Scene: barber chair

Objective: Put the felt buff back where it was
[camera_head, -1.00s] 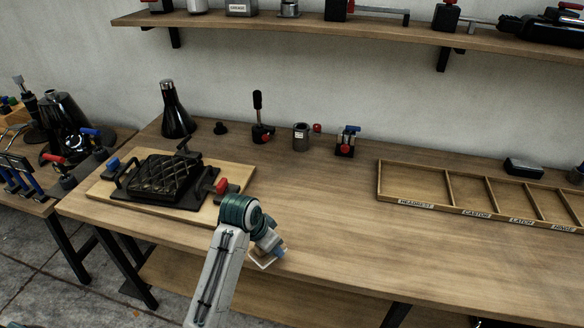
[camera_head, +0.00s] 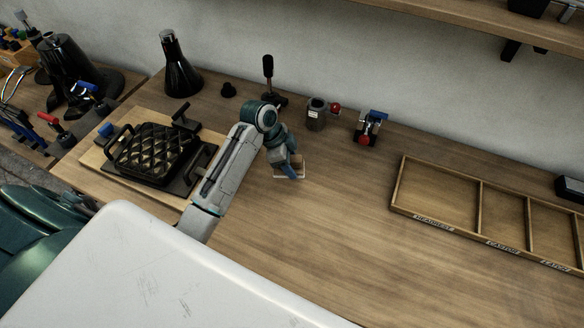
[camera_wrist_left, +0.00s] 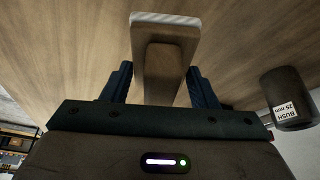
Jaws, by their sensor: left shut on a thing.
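My left gripper (camera_head: 286,163) is shut on the felt buff (camera_head: 298,176), a wooden block with a white felt face. In the left wrist view the buff (camera_wrist_left: 165,35) lies between the two blue fingers of my left gripper (camera_wrist_left: 162,82), its white felt edge pointing away. In the head view the buff is over the middle of the bench top, in front of the grey canister; I cannot tell whether it touches the wood. The arm and gripper hide part of it. My right gripper is not in view.
The grey bush canister (camera_head: 316,114), a black lever tool (camera_head: 268,70) and a blue-and-red clamp (camera_head: 368,127) stand behind. A quilted black pad (camera_head: 155,152) lies on a board at left. A labelled divided tray (camera_head: 432,218) is at right. The bench (camera_head: 330,240) in front is clear.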

